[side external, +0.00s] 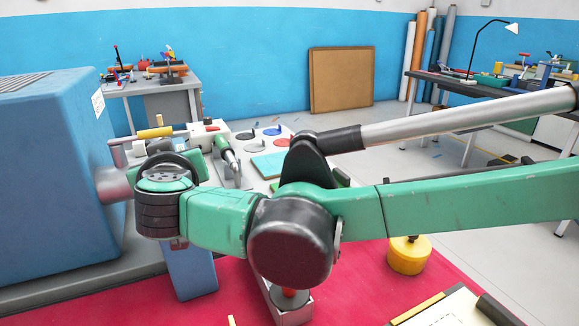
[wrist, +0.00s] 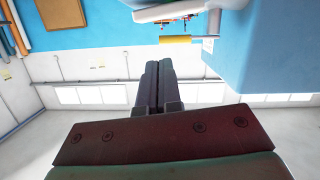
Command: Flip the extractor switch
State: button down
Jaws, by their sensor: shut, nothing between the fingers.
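A large blue box-shaped machine (side external: 50,180) stands at the left in the side view, with a grey pipe stub (side external: 112,185) on its right face. It may be the extractor; I cannot make out a switch on it. A blue body also shows at the upper right of the wrist view (wrist: 270,50). My gripper (wrist: 158,68) is shut and empty, its dark fingers together in the middle of the wrist view, touching nothing visible. In the side view my wrist is just right of the machine, and the fingers cannot be made out.
A yellow roller (side external: 155,132) is beside the machine and also shows in the wrist view (wrist: 175,39). A blue block (side external: 190,272) is below my wrist. A yellow pot (side external: 408,254) stands on the red surface (side external: 355,290). A white table with discs (side external: 243,135) lies behind my arm.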

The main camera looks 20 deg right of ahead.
jog(key=shift+d+f, duration=0.15)
jog(key=shift+f, duration=1.1)
jog(key=shift+d+f+m+y, duration=0.15)
jog(key=shift+f+m+y, duration=0.15)
jog(key=shift+f+m, duration=0.15)
jog(key=shift+r, duration=0.1)
jog(key=shift+r, duration=0.35)
jog(key=r, duration=0.3)
jog(key=shift+d, duration=0.25)
jog(key=v, duration=1)
jog(key=shift+d, duration=0.2)
jog(key=shift+r, duration=0.1)
